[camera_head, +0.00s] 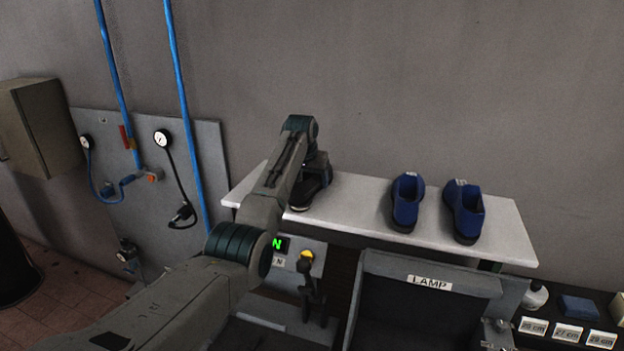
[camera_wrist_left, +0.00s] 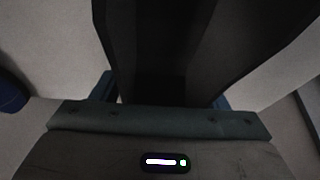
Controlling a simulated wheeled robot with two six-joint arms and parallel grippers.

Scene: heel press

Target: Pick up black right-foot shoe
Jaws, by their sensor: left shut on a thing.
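A black shoe (camera_head: 302,198) is at the left part of the white shelf, mostly hidden by my left arm. My left gripper (camera_head: 312,183) is over it and shut on it. In the left wrist view the dark shoe (camera_wrist_left: 185,45) fills the middle, between the blue-tinted fingers at its two sides. I cannot tell from these views which foot it fits, or whether it touches the shelf. No second black shoe shows. My right gripper is not in view.
Two blue shoes (camera_head: 405,203) (camera_head: 464,212) stand on the white shelf (camera_head: 345,205), right of my gripper. A wall rises behind it. Blue hoses (camera_head: 185,110) run at left.

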